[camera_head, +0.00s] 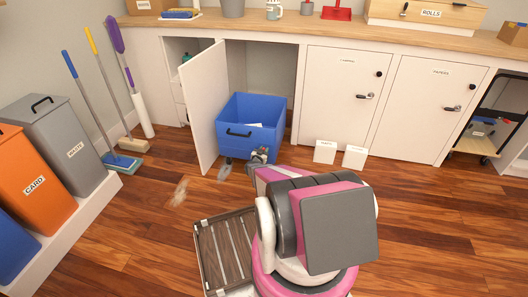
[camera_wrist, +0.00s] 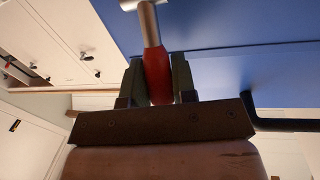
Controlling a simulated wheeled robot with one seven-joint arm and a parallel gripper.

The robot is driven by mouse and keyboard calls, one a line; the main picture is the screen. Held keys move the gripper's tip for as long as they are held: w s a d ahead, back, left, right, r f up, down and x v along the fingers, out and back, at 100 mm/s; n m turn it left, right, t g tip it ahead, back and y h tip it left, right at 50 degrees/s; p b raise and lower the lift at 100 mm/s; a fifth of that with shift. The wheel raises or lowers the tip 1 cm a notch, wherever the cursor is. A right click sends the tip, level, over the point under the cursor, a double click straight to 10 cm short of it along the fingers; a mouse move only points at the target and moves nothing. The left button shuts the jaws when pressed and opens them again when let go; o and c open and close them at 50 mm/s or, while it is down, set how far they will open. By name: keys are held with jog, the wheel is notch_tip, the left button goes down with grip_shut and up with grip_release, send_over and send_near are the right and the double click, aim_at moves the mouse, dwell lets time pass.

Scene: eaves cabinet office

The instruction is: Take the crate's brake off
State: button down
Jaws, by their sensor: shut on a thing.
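The blue crate (camera_head: 230,113) stands on castors in front of the open cabinet bay, with a white thing inside it. A black handle (camera_head: 238,134) is on its front wall. My gripper (camera_head: 259,154) is low at the crate's front right side. In the wrist view, the two dark fingers of my gripper (camera_wrist: 158,80) are shut on a red grip (camera_wrist: 155,62) with a metal rod, which looks like the brake lever. The blue crate wall (camera_wrist: 225,25) is close behind it. Where the lever joins the crate is hidden.
An open cabinet door (camera_head: 207,105) stands close to the crate's left. Two white cards (camera_head: 325,152) (camera_head: 355,157) are on the floor at right. Brooms (camera_head: 120,160) and bins (camera_head: 50,140) are at left. Wooden floor (camera_head: 150,215) is mostly free in front of the bins.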

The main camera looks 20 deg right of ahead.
jog(key=shift+w+d+r+g+y, duration=0.2)
jog(key=shift+w+g+y, duration=0.05)
jog(key=shift+g+y, duration=0.15)
jog(key=shift+w, duration=0.1)
jog(key=c, duration=0.9)
grip_release()
jog(key=v, duration=1)
jog(key=shift+s+a+r, duration=0.2)
jog(key=shift+s+r, duration=0.05)
jog(key=shift+a+r, duration=0.1)
